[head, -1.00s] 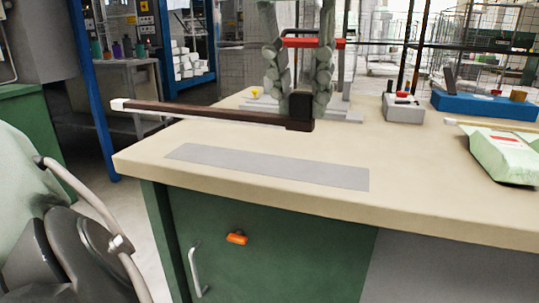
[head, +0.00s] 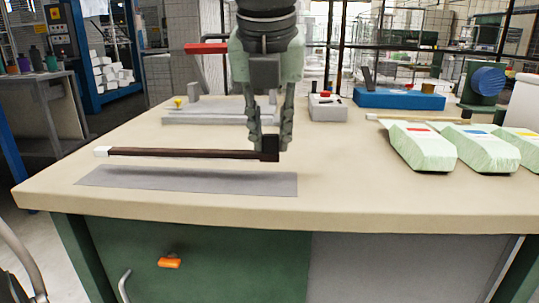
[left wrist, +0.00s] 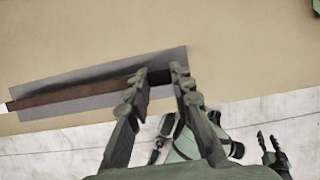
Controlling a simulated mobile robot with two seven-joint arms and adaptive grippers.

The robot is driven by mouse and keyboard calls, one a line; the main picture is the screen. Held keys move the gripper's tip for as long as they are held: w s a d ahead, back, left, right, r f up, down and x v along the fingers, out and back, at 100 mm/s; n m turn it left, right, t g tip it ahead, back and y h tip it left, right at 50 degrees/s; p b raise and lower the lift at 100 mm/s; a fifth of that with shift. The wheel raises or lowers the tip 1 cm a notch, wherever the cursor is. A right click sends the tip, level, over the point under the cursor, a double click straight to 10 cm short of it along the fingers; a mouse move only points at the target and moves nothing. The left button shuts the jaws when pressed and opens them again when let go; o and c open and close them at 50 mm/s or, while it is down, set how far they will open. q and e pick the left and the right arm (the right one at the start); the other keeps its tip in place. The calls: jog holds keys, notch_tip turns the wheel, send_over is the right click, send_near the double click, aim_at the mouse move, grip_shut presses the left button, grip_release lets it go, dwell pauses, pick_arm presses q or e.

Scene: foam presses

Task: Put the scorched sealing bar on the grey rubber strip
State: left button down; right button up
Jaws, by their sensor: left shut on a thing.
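The scorched sealing bar (head: 190,153) is long and dark brown, with a pale tip at its left end and a black block at its right end. My left gripper (head: 270,148) points down and is shut on the black block. The bar is roughly level and appears held just above the grey rubber strip (head: 190,185), with a dark shadow on the strip. In the left wrist view the bar (left wrist: 80,94) overlaps the strip (left wrist: 110,73) lengthwise, its pale tip past the strip's end. My right gripper (left wrist: 270,150) shows there with its fingers apart, empty, away from the bench.
The beige bench top (head: 350,190) is clear right of the strip. Behind the gripper stands a grey press base (head: 205,117) with a red-handled arm. Pale green wrapped packs (head: 420,147), a small grey box (head: 326,108) and a blue tray (head: 400,99) stand to the right and behind.

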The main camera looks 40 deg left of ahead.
aim_at(270, 154)
pick_arm(q)
notch_tip(270, 154, down, 4)
jog(key=shift+r, duration=0.1)
jog(key=c, duration=1.3)
grip_release()
jog(key=shift+c, duration=0.2)
pick_arm(e)
jog(key=shift+w, duration=0.1)
pick_arm(q)
jog(key=v, duration=1.2)
jog(key=shift+p, duration=0.35)
pick_arm(e)
jog(key=shift+s+d+f+g, duration=0.4)
jog(key=shift+s+d+f, duration=0.05)
jog(key=shift+s+f, duration=0.2)
